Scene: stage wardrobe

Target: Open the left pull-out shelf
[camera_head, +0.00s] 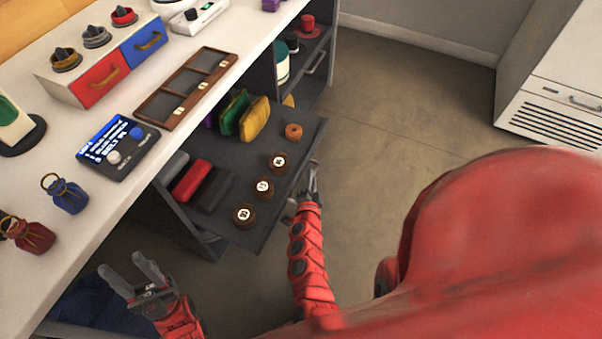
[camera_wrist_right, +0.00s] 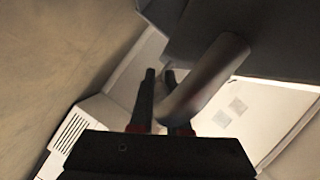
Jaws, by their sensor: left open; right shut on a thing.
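The dark grey pull-out shelf (camera_head: 254,158) stands out from under the white counter, over the floor. It carries several round brown pots, cloth rolls and pouches. My right gripper (camera_head: 313,183) is at its front edge, shut on the shelf's grey bar handle. In the right wrist view the handle (camera_wrist_right: 206,80) runs down to the dark fingers (camera_wrist_right: 160,92); the exact contact is partly hidden. My left gripper (camera_head: 124,266) is open and empty, low beside the counter's front edge at the lower left.
The white counter (camera_head: 58,130) holds drawers, a dark wooden tray (camera_head: 187,86), a blue panel and small pouches. Another dark shelf unit with a handle (camera_head: 318,62) is further back. Bare floor (camera_head: 390,120) lies right of the shelf, with a white cabinet (camera_head: 555,95) beyond.

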